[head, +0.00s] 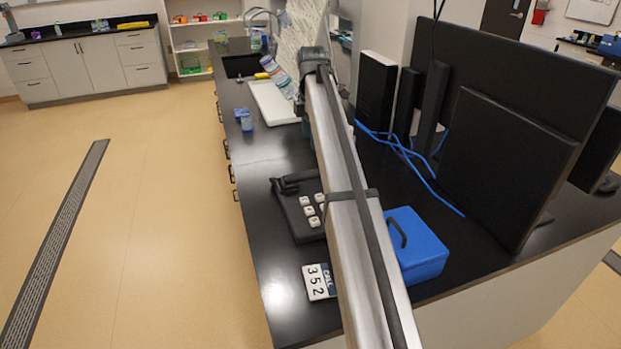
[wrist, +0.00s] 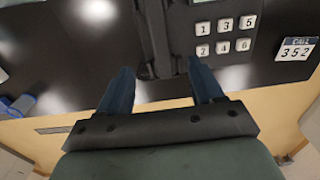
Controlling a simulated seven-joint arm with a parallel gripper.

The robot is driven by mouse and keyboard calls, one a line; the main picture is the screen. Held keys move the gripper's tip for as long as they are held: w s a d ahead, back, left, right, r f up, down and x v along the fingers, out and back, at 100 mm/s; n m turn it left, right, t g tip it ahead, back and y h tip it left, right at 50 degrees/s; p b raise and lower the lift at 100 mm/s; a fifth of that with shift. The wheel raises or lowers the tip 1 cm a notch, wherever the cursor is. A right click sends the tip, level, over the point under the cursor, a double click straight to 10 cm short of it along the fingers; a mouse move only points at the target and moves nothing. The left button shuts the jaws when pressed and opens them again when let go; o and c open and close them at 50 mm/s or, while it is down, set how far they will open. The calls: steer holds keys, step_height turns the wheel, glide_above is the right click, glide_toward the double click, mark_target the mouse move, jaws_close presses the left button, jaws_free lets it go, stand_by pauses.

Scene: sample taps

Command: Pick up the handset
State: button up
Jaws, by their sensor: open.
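The telephone (head: 292,212) is black with pale square keys and sits on the black counter, partly hidden behind my arm. Its dark handset (head: 296,181) lies along the far side of the phone in the head view. In the wrist view the handset (wrist: 153,38) is a dark upright bar left of the numbered keys (wrist: 225,34). My gripper (wrist: 160,66) is open, its two dark blue fingers spread apart. The handset's near end lies between the fingertips in that picture, and I cannot tell whether they touch it. My arm hides the gripper in the head view.
A 352 call card (head: 319,282) and a blue cash box (head: 415,246) are near the phone. Blue cables (head: 412,157) and dark monitors (head: 507,165) stand to the right. A small blue item (head: 245,121) and a white tray (head: 272,103) lie farther back.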

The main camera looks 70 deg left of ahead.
glide_above(310, 172)
steer(key=f, duration=0.7)
steer(key=shift+w+d+f, duration=0.2)
steer(key=shift+w+f, duration=0.05)
steer(key=shift+f, duration=0.15)
steer(key=shift+s+a+f, duration=0.1)
steer(key=shift+f, duration=1.25)
steer(key=shift+s+f, duration=0.1)
steer(key=shift+f, duration=1.25)
steer(key=shift+c, duration=0.3)
steer(key=c, duration=1.1)
